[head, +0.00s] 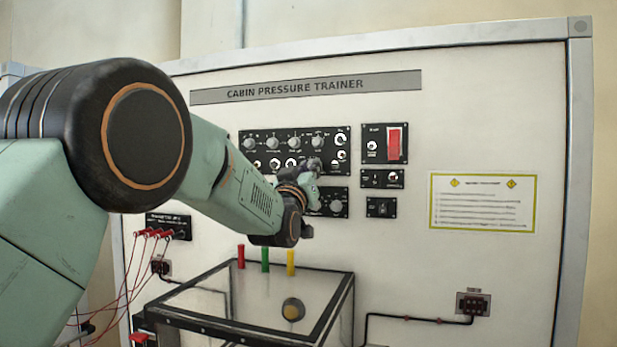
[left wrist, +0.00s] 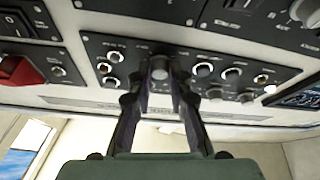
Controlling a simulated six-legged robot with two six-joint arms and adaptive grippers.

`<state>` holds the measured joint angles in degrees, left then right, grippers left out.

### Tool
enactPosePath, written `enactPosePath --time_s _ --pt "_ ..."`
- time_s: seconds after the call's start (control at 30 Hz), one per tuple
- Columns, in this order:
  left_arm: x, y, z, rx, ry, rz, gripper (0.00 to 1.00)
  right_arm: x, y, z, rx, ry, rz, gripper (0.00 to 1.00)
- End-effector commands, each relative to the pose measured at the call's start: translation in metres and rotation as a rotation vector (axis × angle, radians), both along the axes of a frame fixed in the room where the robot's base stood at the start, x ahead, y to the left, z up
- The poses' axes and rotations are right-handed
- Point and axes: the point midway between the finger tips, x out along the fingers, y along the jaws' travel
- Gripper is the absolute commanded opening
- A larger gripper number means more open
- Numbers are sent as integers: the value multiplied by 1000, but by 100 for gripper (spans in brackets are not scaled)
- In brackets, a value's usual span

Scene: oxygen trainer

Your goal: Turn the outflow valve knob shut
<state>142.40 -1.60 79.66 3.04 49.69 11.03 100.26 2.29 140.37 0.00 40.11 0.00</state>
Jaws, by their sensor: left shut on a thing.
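The black control panel (head: 262,137) on the trainer's white face carries several knobs in rows. My left gripper (head: 313,168) reaches to the right part of its lower row, and the fingers cover the spot there. In the left wrist view, a round grey knob (left wrist: 159,68) sits between the two dark fingers of my left gripper (left wrist: 159,80). The fingers are shut on this knob. The small labels are too blurred to read, so I cannot tell from print that it is the outflow valve knob. My right gripper is not in view.
A red switch (head: 394,141) sits on a panel to the right. A second black panel (head: 341,190) lies just below, partly hidden by my wrist. A clear box with a dark frame (head: 335,300) stands below my arm. Red cables (head: 128,262) hang at the left.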

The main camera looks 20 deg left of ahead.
Motion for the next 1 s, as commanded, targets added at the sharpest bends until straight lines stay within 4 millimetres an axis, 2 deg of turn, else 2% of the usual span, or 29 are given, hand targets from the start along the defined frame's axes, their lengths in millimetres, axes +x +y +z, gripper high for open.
enactPosePath --time_s 0.3,0.33,0.6,1.0 --pt "0 0 1 -9 0 -1 0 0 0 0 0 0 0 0" --pt "0 0 1 -9 0 -1 20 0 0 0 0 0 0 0" --pt "0 0 1 -8 1 -1 41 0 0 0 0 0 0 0" --pt "-6 0 -3 -9 4 0 41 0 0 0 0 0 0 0"
